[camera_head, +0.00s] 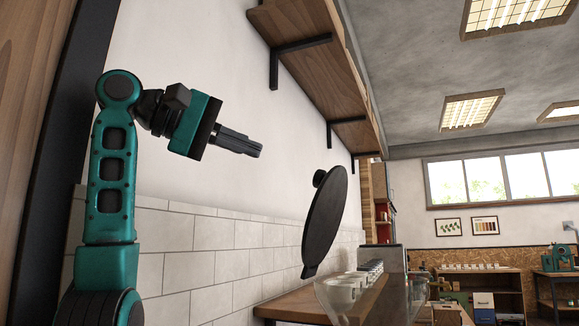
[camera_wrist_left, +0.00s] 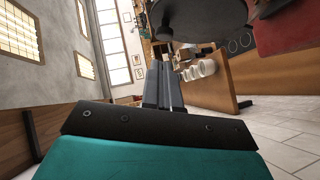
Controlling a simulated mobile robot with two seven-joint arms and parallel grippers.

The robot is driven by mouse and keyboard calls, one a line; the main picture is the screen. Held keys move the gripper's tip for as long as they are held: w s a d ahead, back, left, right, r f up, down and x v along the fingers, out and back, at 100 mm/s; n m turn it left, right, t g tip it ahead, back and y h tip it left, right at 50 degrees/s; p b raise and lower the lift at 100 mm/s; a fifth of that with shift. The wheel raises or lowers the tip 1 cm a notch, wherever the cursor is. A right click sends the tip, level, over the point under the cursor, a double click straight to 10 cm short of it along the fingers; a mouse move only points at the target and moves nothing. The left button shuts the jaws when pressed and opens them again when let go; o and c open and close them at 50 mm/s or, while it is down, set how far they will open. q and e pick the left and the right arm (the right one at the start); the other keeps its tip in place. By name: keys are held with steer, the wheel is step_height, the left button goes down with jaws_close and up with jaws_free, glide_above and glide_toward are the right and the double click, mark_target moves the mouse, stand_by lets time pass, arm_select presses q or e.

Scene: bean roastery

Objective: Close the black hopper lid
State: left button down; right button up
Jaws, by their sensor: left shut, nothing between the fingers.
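The black hopper lid (camera_head: 326,225) is a round disc standing steeply open, with a knob (camera_head: 320,178) near its upper left edge and a tab at its lower end. Below it is the rim of a clear hopper (camera_head: 338,296), partly cut off by the picture's lower edge. My left gripper (camera_head: 258,150) is shut and empty, up and left of the lid, apart from it in the head view. In the left wrist view the lid (camera_wrist_left: 208,14) fills the top, just beyond the fingertips (camera_wrist_left: 160,72). My right gripper is not in view.
A wooden wall shelf (camera_head: 310,60) with black brackets runs above and right of my left gripper. A tiled wall (camera_head: 215,265) lies behind. A wooden counter (camera_head: 300,303) with white cups (camera_head: 365,275) is below. The air between gripper and lid looks clear.

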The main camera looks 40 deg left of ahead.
mark_target(317, 173)
arm_select(q)
steer(key=x, duration=0.9)
steer(key=shift+w+d+p, duration=0.2)
steer(key=shift+p, duration=0.2)
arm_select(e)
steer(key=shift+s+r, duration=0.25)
arm_select(q)
steer(key=shift+d+f, duration=0.1)
